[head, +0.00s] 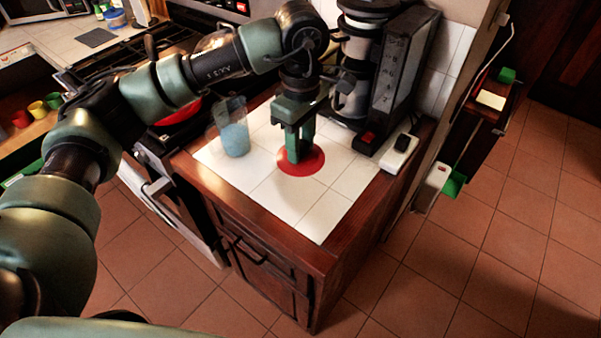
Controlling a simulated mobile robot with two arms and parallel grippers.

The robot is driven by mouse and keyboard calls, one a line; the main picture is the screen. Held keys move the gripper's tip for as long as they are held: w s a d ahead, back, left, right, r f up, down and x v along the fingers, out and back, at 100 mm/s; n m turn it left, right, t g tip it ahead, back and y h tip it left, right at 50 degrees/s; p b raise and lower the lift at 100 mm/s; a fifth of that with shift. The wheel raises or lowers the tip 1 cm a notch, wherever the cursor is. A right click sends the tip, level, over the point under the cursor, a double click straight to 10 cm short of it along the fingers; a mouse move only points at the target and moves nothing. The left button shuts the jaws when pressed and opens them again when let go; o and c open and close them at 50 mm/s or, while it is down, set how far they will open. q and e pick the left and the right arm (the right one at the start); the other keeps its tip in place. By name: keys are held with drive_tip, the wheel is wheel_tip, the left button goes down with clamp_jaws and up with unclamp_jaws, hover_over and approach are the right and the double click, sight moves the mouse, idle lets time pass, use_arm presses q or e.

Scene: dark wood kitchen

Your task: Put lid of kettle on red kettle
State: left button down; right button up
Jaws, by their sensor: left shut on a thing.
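My left gripper (297,150) points straight down over the white tiled counter and is shut on the round red lid (313,164). The fingers cover the lid's middle, and its red rim shows around them. The lid is at or very near the tile surface; I cannot tell whether it touches. A red round thing, perhaps the red kettle (182,112), shows on the stove to the left, mostly hidden behind my left arm. My right gripper is not in view.
A clear jug (234,138) with bluish contents stands left of the lid. A black coffee machine (402,75) stands behind it on the right. A white socket strip (399,154) lies near the counter's right edge. The front tiles are clear.

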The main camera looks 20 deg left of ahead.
use_arm(q)
wheel_tip(320, 180, up, 4)
drive_tip(key=shift+f, duration=0.15)
drive_tip(key=s+a+f+m, duration=0.2)
drive_tip(key=s+f+m, duration=0.2)
drive_tip(key=s+m, duration=0.3)
drive_tip(key=s+a+f+m, duration=0.2)
drive_tip(key=s+f+m, duration=0.2)
drive_tip(key=s+m, duration=0.3)
drive_tip(key=shift+f, duration=0.4)
